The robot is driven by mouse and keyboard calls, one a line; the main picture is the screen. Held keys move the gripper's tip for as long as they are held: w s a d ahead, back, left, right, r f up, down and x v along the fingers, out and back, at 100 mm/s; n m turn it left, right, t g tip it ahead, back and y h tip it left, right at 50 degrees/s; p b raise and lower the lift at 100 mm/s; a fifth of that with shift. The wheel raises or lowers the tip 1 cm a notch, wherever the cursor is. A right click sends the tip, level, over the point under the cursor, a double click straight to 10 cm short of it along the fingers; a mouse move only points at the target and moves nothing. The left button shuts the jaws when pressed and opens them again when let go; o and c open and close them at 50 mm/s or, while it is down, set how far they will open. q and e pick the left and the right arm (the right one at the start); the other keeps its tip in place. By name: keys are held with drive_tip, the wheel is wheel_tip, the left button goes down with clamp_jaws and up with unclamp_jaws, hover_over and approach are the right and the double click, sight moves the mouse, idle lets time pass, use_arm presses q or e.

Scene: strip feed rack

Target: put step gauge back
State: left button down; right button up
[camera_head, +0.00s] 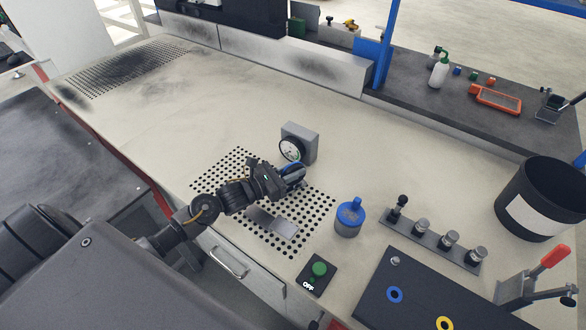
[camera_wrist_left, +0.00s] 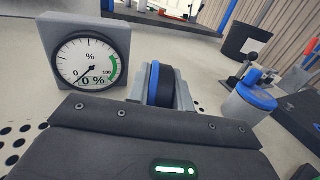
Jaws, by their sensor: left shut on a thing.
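My left gripper (camera_head: 293,178) is shut on a blue-and-black rounded thing (camera_wrist_left: 158,84), seen between grey parts in the left wrist view. Whether this is the step gauge I cannot tell; the gripper hides much of it. The gripper is over the perforated part of the bench, just in front of a grey box with a round dial (camera_head: 292,149). In the left wrist view the dial (camera_wrist_left: 86,60) is marked % and reads near 0. A bent grey metal piece (camera_head: 274,223) lies on the perforated area below the gripper. My right gripper is not in view.
A blue-lidded jar (camera_head: 349,219) stands right of the perforated area. Beyond it are a rack with several knobbed posts (camera_head: 432,242), a dark board (camera_head: 420,298), a red-handled clamp (camera_head: 553,257) and a black bin (camera_head: 541,197). The bench's far left (camera_head: 200,110) is mostly free.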

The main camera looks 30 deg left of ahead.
use_arm(q)
drive_tip(key=shift+f, duration=0.3)
drive_tip(key=c, duration=1.3)
unclamp_jaws()
drive_tip(key=shift+o, duration=0.2)
drive_tip(key=shift+r, duration=0.15)
drive_tip(key=b+v, duration=0.2)
drive_tip(key=v, duration=0.9)
drive_tip(key=shift+s+a, duration=0.3)
drive_tip(key=shift+s, duration=0.2)
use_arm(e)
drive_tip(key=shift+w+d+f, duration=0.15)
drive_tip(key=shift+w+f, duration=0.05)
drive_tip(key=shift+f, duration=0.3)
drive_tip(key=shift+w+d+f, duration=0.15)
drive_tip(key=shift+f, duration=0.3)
use_arm(q)
drive_tip(key=shift+r, duration=0.1)
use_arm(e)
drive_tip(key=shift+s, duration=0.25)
